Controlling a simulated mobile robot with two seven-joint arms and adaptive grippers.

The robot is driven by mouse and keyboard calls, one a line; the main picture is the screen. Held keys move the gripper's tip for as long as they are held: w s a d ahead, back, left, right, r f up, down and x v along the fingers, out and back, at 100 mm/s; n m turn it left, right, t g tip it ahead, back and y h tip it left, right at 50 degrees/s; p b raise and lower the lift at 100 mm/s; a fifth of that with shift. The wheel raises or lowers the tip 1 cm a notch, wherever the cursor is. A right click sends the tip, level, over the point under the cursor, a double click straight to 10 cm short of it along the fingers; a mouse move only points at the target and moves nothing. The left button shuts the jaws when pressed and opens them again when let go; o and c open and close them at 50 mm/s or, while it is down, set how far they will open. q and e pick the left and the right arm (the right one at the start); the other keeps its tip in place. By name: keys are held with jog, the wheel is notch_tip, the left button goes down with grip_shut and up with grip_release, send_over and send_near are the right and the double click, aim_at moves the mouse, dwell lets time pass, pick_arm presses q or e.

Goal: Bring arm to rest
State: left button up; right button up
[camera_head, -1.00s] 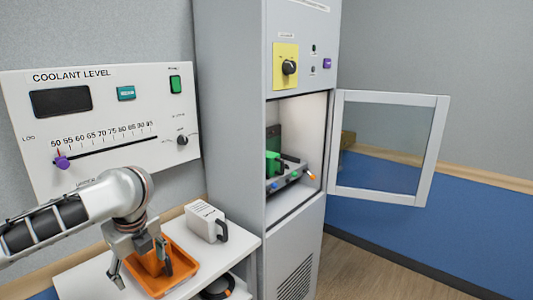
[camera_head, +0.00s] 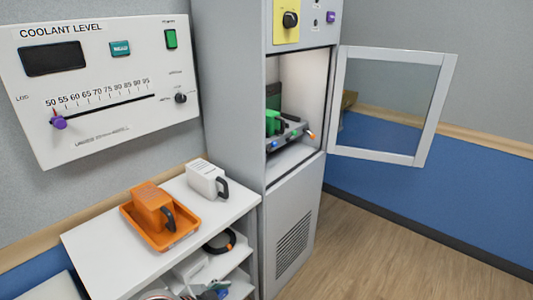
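Neither of my arms nor grippers shows in the head view now. An orange box-shaped piece with a dark handle (camera_head: 152,207) sits in an orange tray (camera_head: 186,229) on the white shelf unit's top (camera_head: 105,252). A white piece with a dark handle (camera_head: 205,178) stands behind it to the right on the same top. The tall grey cabinet (camera_head: 225,90) has its glass-paned door (camera_head: 432,110) swung open to the right. Inside the cabinet, a green piece (camera_head: 273,122) sits by a grey unit with coloured knobs.
A coolant level panel (camera_head: 105,85) with a purple slider knob (camera_head: 58,122) is on the wall at left. The open door juts into the room at right. The wooden floor (camera_head: 370,250) in front of the door is clear. Cables and a black ring lie on the lower shelves.

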pick_arm(q)
jog(key=s+a+f+n+t+y, duration=0.2)
jog(key=s+a+f+n, duration=0.2)
jog(key=s, duration=0.4)
jog(key=s+a+f+n+t+y, duration=0.1)
jog(key=s+a+f+n+y, duration=0.1)
jog(key=s+a+f+n, duration=0.2)
jog(key=s+a+f, duration=0.3)
jog(key=s+a, duration=0.1)
jog(key=a, duration=0.1)
jog(key=shift+s+t, duration=0.2)
jog(key=shift+t, duration=0.2)
